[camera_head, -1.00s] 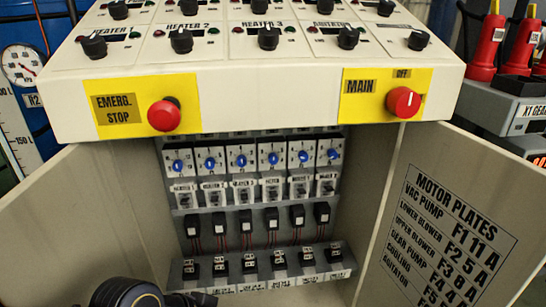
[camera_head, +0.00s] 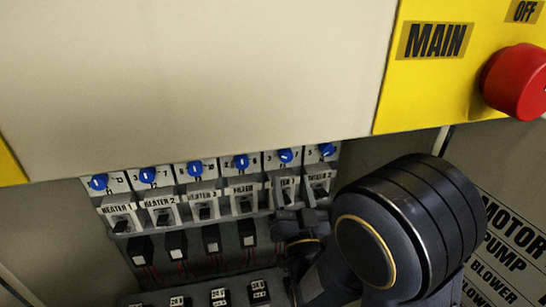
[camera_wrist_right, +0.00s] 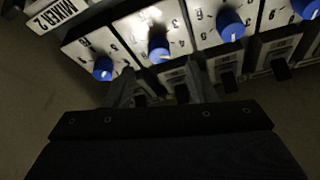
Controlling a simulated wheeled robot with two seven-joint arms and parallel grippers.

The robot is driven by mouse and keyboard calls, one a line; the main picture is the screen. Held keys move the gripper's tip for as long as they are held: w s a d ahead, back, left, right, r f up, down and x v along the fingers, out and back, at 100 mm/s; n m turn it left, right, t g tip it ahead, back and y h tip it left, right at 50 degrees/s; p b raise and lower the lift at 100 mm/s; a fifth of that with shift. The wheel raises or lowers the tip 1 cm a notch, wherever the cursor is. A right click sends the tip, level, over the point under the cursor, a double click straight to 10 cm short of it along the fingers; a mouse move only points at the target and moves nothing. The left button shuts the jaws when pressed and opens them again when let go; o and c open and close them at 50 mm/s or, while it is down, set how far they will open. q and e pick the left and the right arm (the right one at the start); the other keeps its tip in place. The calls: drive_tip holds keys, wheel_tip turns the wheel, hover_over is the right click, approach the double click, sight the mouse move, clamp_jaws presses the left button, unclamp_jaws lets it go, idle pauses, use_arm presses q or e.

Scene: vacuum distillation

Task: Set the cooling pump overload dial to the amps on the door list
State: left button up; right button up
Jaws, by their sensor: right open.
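A row of blue overload dials on white scaled plates runs across the cabinet, including one (camera_head: 241,161) near the middle and one (camera_head: 326,149) at the right end. I cannot tell which belongs to the cooling pump. My right gripper (camera_head: 297,220) is in front of the switches at the right end, below the dials. In the right wrist view my gripper (camera_wrist_right: 160,88) is open, its fingers below two blue dials (camera_wrist_right: 103,70) (camera_wrist_right: 158,48), with no dial between them. The door list (camera_head: 512,250) is partly cut off; its amps are out of view. My left gripper is not in view.
Labelled switches (camera_head: 160,210) sit under the dials, with black wired blocks (camera_head: 176,246) below. The cream panel (camera_head: 190,75) overhangs the cabinet opening. A red MAIN knob (camera_head: 518,82) projects at the upper right.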

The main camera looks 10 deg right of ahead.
sight(287, 160)
drive_tip(key=x, duration=0.6)
drive_tip(key=shift+w+d, duration=0.1)
drive_tip(key=shift+w, duration=0.25)
drive_tip(key=c, duration=1)
